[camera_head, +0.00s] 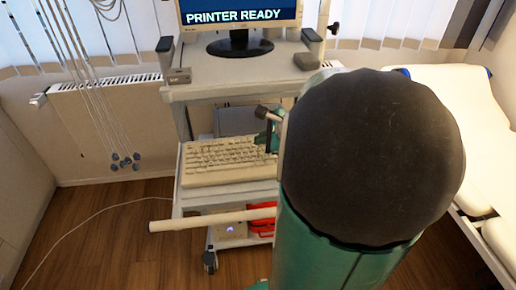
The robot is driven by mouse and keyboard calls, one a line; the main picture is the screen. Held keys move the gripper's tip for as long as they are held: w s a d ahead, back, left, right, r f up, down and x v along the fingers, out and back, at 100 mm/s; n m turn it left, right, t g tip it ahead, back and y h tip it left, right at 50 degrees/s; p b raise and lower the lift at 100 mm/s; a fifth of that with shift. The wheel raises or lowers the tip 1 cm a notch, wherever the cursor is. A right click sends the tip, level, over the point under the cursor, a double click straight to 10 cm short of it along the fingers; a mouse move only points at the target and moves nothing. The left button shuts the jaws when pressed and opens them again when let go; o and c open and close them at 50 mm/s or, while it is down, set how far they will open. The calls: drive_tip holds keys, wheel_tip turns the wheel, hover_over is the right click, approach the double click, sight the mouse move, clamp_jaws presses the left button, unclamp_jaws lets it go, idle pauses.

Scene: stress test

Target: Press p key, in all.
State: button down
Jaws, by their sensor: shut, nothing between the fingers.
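A cream keyboard (225,160) lies on a middle shelf of the trolley. Its left and middle parts show; its right end is hidden behind my arm. The letters on the keys are too small to read, so I cannot pick out the p key. My gripper (271,150) shows only in part, as a dark narrow tip over the right side of the keyboard, beside my large green and black arm link. It is shut and empty. I cannot tell whether the tip touches a key.
A monitor (240,22) reading "PRINTER READY" stands on the trolley's top shelf (235,70). A pale horizontal bar (200,220) crosses in front, below the keyboard. A bed (470,120) is at right. Cables (90,90) hang at left by a radiator. Wooden floor at left is mostly clear.

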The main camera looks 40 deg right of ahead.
sight(261, 152)
drive_tip(key=shift+f, duration=0.15)
drive_tip(key=shift+f, duration=0.3)
drive_tip(key=shift+f, duration=0.35)
idle(0.5)
drive_tip(key=shift+r, duration=0.8)
drive_tip(key=shift+r, duration=2.5)
drive_tip(key=shift+a, duration=0.1)
